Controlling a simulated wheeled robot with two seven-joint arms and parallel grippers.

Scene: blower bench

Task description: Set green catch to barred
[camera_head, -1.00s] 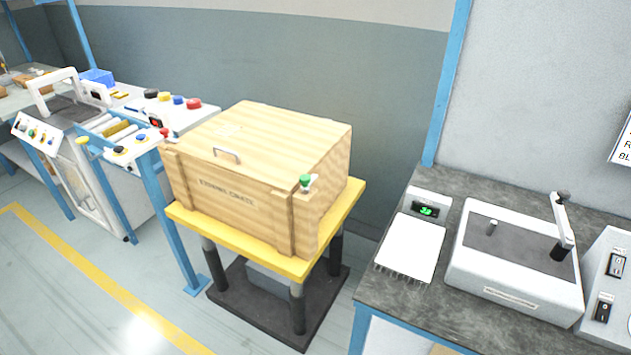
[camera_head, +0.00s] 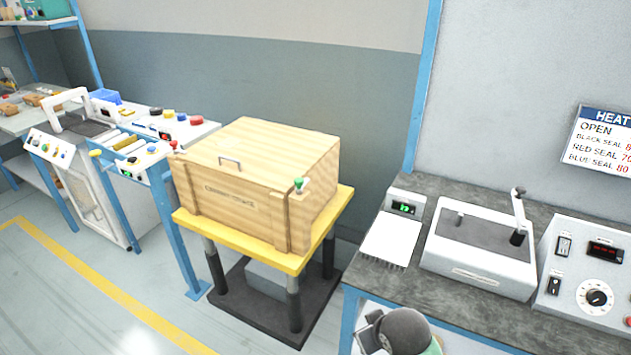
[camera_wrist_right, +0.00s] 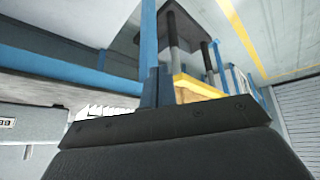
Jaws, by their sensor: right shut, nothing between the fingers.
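The green catch (camera_head: 299,184) is a small green knob on a pale metal fitting at the right front upper corner of the wooden crate (camera_head: 240,205). Its exact setting is too small to read. The crate is closed, with a metal handle (camera_head: 230,162) on its lid. My right gripper (camera_head: 366,336) shows at the bottom edge of the head view, in front of the bench and well below and right of the catch. It is shut and empty. The right wrist view shows a dark part of my gripper across the bottom. My left gripper is out of view.
The crate stands on a yellow-topped lift table (camera_head: 243,242). A grey workbench (camera_head: 400,278) with a sealing machine (camera_head: 480,250) and a control box (camera_head: 590,270) is at the right. A control panel with coloured buttons (camera_head: 175,125) is left of the crate.

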